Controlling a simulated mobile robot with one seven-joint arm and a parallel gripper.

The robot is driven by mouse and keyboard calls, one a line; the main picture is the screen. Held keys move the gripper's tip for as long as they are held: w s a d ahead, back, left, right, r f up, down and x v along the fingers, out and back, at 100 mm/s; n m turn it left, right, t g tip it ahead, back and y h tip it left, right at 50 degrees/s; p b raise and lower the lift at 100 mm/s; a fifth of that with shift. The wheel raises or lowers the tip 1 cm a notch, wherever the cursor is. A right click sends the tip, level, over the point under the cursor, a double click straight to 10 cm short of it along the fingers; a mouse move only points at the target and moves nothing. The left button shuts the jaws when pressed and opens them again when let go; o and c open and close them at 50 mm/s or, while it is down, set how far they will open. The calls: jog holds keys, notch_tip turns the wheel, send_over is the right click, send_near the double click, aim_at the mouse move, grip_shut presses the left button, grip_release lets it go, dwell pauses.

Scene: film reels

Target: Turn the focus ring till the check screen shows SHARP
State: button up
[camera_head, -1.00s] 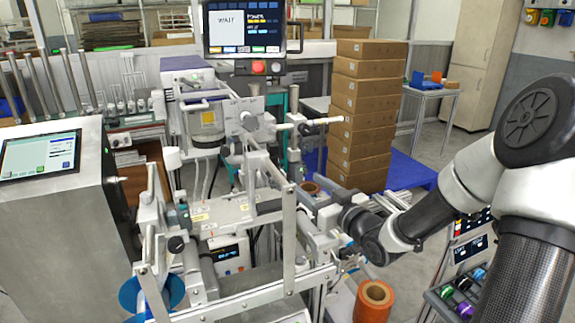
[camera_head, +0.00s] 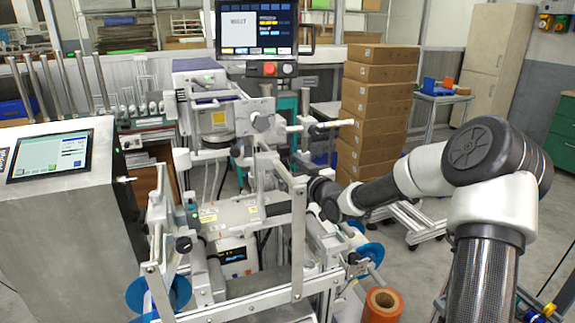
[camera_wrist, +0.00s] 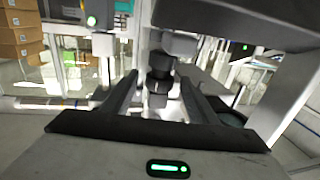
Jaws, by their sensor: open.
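A dark stepped cylinder (camera_wrist: 159,82), which looks like the focus ring, stands between the two fingers of my gripper (camera_wrist: 160,90) in the wrist view. The fingers are apart, one on each side of it, and I see no clear contact. In the head view my wrist reaches the right side of the machine frame, and the fingertips and ring are hidden or too small to tell. A monitor (camera_head: 240,28), perhaps the check screen, shows one short dark word on a pale panel, too blurred to read surely.
The machine's upright metal frame (camera_head: 298,235) stands close to my wrist. An orange roll (camera_head: 382,304) is below, near a blue reel (camera_head: 370,252). Stacked cartons (camera_head: 375,110) stand behind. A console with a tilted screen (camera_head: 50,156) is at the left.

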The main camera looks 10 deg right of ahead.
jog(key=c, duration=1.1)
jog(key=shift+o, duration=0.2)
jog(key=shift+w+d+r+n+y+p, duration=0.1)
jog(key=shift+d+r+n+y+p, duration=0.15)
jog(key=shift+n+y+p, duration=0.25)
jog(key=shift+f+g+y+p, duration=0.1)
jog(key=shift+g+y+p, duration=0.2)
jog(key=shift+g+y, duration=0.2)
jog(key=shift+f+n, duration=0.1)
jog(key=shift+n, duration=0.2)
jog(key=o, duration=1.1)
jog(key=shift+c, duration=0.2)
jog(key=p+v, duration=0.1)
jog(key=v, duration=1.6)
jog(key=shift+s, duration=0.25)
